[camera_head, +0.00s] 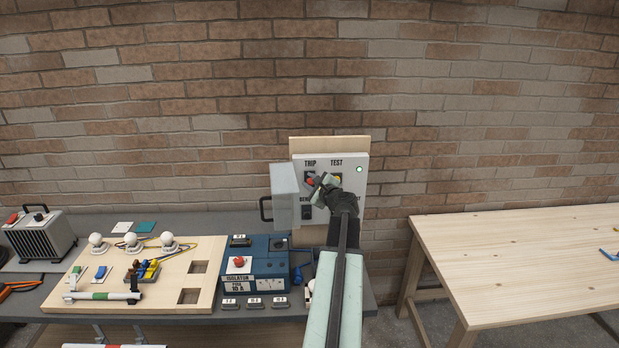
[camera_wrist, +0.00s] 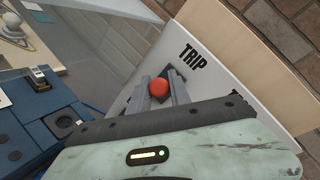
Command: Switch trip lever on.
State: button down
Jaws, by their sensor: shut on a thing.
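The trip lever (camera_wrist: 159,88) has a red knob and sits on a dark base below the word TRIP on a white panel (camera_head: 352,163). In the head view its red tip (camera_head: 310,183) shows just left of my gripper (camera_head: 318,185). In the wrist view my gripper (camera_wrist: 162,90) has its two grey fingers on either side of the red knob, closed on the lever. My gripper and arm hide part of the panel's lower right and its other labels.
A clear cover (camera_head: 285,193) with a dark handle stands open at the panel's left. A blue isolator box (camera_head: 262,285) and a wooden board (camera_head: 150,305) with bulbs are on the grey bench at left. A wooden table (camera_head: 520,250) stands at right.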

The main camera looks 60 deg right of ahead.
jog(key=c, duration=1.2)
grip_release()
jog(key=shift+d, duration=0.1)
jog(key=p+v, duration=0.1)
jog(key=v, duration=0.7)
jog(key=shift+w, duration=0.1)
